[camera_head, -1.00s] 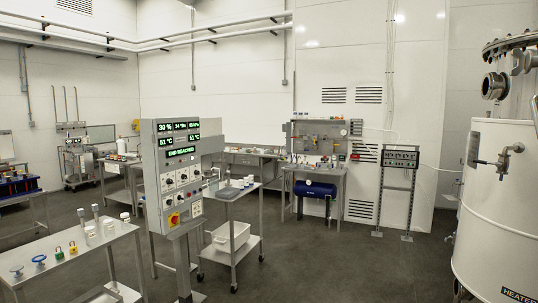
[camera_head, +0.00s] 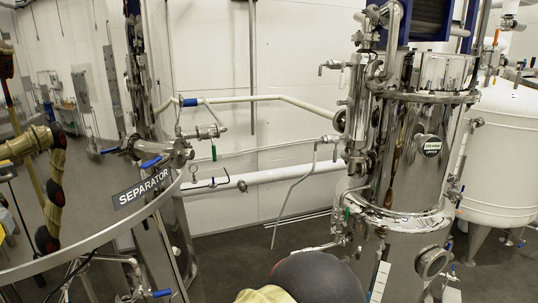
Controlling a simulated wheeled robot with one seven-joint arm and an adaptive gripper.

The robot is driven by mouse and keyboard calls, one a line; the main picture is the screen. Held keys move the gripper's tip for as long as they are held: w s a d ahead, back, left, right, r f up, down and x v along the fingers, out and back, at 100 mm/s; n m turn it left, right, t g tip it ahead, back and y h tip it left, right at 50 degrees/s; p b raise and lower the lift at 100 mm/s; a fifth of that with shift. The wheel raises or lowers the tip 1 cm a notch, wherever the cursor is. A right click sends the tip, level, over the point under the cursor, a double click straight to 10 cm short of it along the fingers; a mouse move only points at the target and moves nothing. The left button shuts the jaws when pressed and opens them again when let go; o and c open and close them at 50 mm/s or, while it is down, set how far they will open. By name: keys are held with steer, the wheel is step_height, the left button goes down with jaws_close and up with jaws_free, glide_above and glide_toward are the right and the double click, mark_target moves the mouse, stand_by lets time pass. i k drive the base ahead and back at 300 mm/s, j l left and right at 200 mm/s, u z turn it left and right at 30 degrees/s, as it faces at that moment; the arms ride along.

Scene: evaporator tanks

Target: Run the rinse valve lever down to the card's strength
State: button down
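Several valves with levers show, and I cannot tell which is the rinse valve. A blue-handled valve (camera_head: 152,162) sticks out beside the polished separator vessel (camera_head: 60,240). Another blue lever (camera_head: 162,293) is low on the left. A blue-handled valve (camera_head: 190,102) sits on the upper pipe, and a green handle (camera_head: 213,152) hangs below a small pipe valve. A narrow white strip, possibly a card (camera_head: 379,281), is on the front of the steel tank (camera_head: 405,165); its writing is unreadable. My gripper is not in view; a dark, rounded arm part of mine shows at bottom centre.
A sign (camera_head: 142,189) reading SEPARATOR is on the left vessel, whose shiny wall carries reflections. A white tank (camera_head: 505,150) stands at right. Bent pipe (camera_head: 290,205) reaches toward the floor between the vessels. Dark floor (camera_head: 230,255) is open there.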

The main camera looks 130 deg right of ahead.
mark_target(211, 134)
steer(key=l+z, duration=0.1)
steer(key=z, duration=2.25)
